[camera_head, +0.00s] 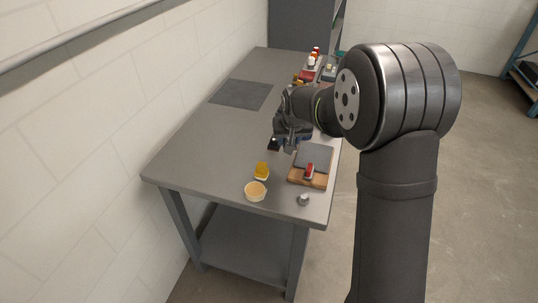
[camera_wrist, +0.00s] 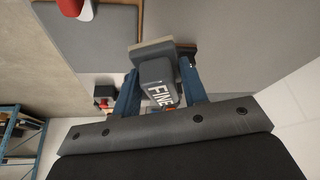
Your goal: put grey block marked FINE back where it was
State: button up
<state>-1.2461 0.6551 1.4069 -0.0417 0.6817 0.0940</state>
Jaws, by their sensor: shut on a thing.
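The grey block marked FINE (camera_wrist: 158,76) is between the two blue fingers of my gripper (camera_wrist: 160,62) in the wrist view, with its white lettering facing the camera. My gripper is shut on it. In the head view my gripper (camera_head: 284,141) is over the right half of the grey table, just left of a grey slab on a wooden board. The block cannot be made out clearly there, and the wrist view does not show clearly whether it touches the table.
The grey slab (camera_head: 314,157) and a red-and-white item (camera_head: 309,171) are on the wooden board (camera_head: 296,177). A yellow item (camera_head: 261,171), a bowl (camera_head: 256,191) and a small grey knob (camera_head: 304,200) stand near the front. A dark mat (camera_head: 241,95) lies far left; bottles (camera_head: 312,60) stand behind.

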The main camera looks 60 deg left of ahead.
send_over(269, 157)
jog(key=d, duration=0.2)
jog(key=f, duration=0.4)
jog(key=shift+s+a, duration=0.25)
jog(key=shift+s, duration=0.1)
jog(key=shift+f, duration=2.05)
jog(key=shift+f, duration=0.1)
jog(key=o, duration=1.2)
jog(key=shift+f, duration=0.1)
jog(key=shift+r, duration=0.4)
jog(key=v, duration=1.1)
jog(key=shift+d+r, duration=0.2)
jog(key=shift+r, duration=0.05)
